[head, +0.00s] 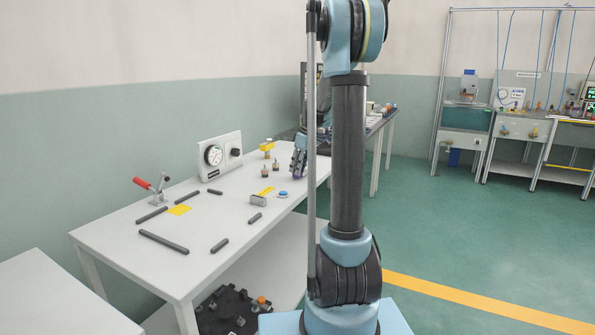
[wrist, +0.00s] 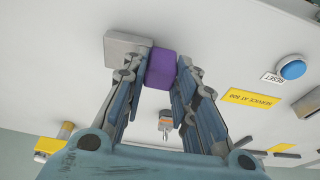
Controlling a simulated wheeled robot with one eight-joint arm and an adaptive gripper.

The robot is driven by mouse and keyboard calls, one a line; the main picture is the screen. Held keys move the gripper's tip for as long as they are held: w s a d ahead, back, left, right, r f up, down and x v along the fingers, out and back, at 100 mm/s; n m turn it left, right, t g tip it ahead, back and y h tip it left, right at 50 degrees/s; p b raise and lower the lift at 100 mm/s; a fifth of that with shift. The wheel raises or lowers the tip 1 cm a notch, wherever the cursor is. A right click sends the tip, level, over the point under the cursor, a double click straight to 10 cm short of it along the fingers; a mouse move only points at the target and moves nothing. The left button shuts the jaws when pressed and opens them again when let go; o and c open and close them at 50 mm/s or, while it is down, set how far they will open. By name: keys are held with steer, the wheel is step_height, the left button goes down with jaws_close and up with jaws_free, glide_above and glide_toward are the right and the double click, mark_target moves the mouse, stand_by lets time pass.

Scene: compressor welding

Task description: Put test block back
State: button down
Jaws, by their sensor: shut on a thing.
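The test block appears as a purple block (wrist: 161,69) in the wrist view, between the fingertips of my gripper (wrist: 162,76). The gripper is shut on it. In the head view, my gripper (head: 299,163) points down at the right part of the white table, and a little purple (head: 297,176) shows at its tips. A grey block (wrist: 122,47) lies right beside the purple block in the wrist view; I cannot tell whether they touch. I also cannot tell whether the purple block rests on the table.
The white table (head: 150,217) carries a gauge panel (head: 219,156), a red-handled clamp (head: 151,186), several dark bars and small fittings (head: 276,168). A blue reset button (wrist: 292,69) and a yellow service label (wrist: 252,97) lie to the right in the wrist view.

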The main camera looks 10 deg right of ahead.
steer(key=shift+f, duration=0.35)
steer(key=c, duration=1.3)
jaws_free()
steer(key=shift+f, duration=0.1)
steer(key=v, duration=1.2)
steer(key=s+a+f+m, duration=0.1)
steer(key=s+f+m, duration=0.15)
steer(key=s, duration=0.95)
steer(key=s+f+m, duration=0.2)
steer(key=s+f, duration=0.4)
steer(key=s, duration=0.3)
steer(key=s+f+m+h, duration=0.1)
steer(key=s+f+m, duration=0.2)
steer(key=s+f, duration=0.3)
steer(key=s+f+m+h, duration=0.1)
steer(key=s+f+m, duration=0.2)
steer(key=s, duration=1)
step_height(320, 180, down, 3)
steer(key=shift+a+r, duration=0.1)
steer(key=shift+a, duration=0.2)
